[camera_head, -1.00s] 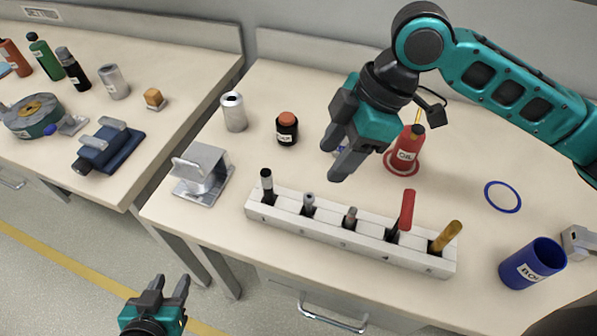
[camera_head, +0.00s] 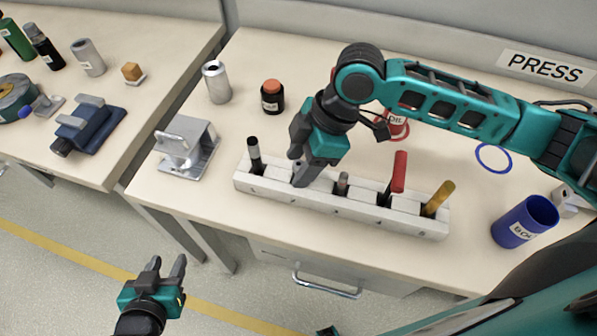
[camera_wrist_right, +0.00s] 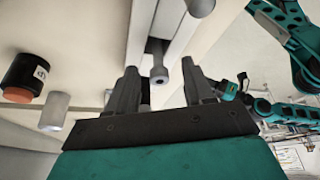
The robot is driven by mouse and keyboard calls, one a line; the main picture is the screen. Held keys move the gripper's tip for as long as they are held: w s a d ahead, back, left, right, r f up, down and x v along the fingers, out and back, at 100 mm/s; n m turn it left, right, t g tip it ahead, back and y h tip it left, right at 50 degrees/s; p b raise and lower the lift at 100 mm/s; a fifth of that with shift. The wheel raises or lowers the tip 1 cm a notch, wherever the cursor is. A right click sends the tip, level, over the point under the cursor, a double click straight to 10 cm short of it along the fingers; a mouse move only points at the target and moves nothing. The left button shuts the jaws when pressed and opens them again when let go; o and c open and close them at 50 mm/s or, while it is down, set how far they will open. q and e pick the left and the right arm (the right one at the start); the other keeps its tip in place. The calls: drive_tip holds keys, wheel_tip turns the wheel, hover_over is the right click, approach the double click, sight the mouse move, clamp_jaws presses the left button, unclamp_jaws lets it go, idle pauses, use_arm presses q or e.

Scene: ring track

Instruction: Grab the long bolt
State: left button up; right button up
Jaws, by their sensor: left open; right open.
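A pale rack (camera_head: 268,187) with a row of slots stands along the front of the table. My right gripper (camera_head: 298,170) is open at its second slot from the left, hiding the grey bolt there in the head view. In the right wrist view, a grey socket-headed bolt (camera_wrist_right: 159,76) shows between the open, apart fingers (camera_wrist_right: 160,66). Another grey bolt (camera_head: 342,183) stands in the third slot. I cannot tell which is longer. My left gripper (camera_head: 167,262) is open and empty in front of the tables, over the floor.
The rack also holds a black-topped tool (camera_head: 254,150), a red handle (camera_head: 399,171) and an amber handle (camera_head: 438,198). A metal block (camera_head: 187,148) stands left of it, a blue cup (camera_head: 525,221) right. A can (camera_head: 216,81) and black jar (camera_head: 272,97) stand behind.

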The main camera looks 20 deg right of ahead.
drive_tip(key=shift+a+f, duration=0.3)
drive_tip(key=shift+f, duration=0.3)
drive_tip(key=shift+c, duration=0.3)
clamp_jaws()
